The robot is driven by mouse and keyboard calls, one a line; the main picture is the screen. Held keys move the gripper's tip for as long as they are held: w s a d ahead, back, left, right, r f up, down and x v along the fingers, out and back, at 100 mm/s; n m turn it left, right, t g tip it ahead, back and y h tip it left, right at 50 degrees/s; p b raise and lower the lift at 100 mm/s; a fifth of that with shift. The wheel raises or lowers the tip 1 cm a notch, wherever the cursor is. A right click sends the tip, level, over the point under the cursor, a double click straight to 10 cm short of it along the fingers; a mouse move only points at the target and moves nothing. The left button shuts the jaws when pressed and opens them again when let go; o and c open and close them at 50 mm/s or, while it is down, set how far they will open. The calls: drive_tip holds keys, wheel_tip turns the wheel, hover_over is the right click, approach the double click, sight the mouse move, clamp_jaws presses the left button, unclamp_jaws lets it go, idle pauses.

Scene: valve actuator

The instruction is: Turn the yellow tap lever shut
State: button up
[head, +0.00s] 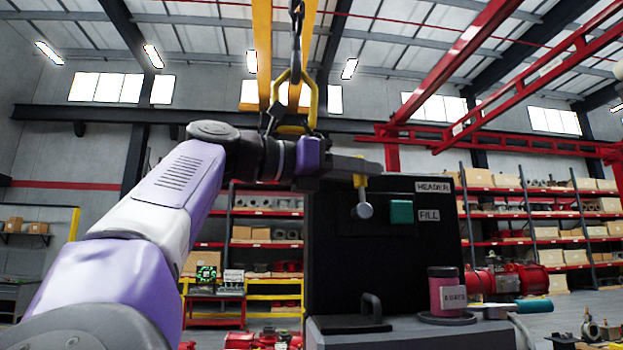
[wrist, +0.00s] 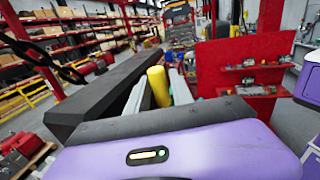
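The yellow tap lever (head: 361,183) stands roughly upright in the head view, above a round grey fitting (head: 363,211) on the black panel's front. My gripper (head: 362,166) reaches in from the left, with its fingers at the lever's upper part. In the wrist view the lever (wrist: 158,86) shows as a yellow cylinder between the two pale fingers of my gripper (wrist: 158,98). It fills the gap between them, so the gripper looks shut on it. The fingers hide the lever's upper end in the head view.
The black panel (head: 410,265) carries HEADER and FILL labels and a teal block (head: 401,212). Below it, a pink labelled container (head: 447,290) and a dark handle (head: 372,308) sit on the grey top. A chain hook (head: 296,40) hangs behind my arm. Shelves stand farther back.

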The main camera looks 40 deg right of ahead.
clamp_jaws()
idle(1.2)
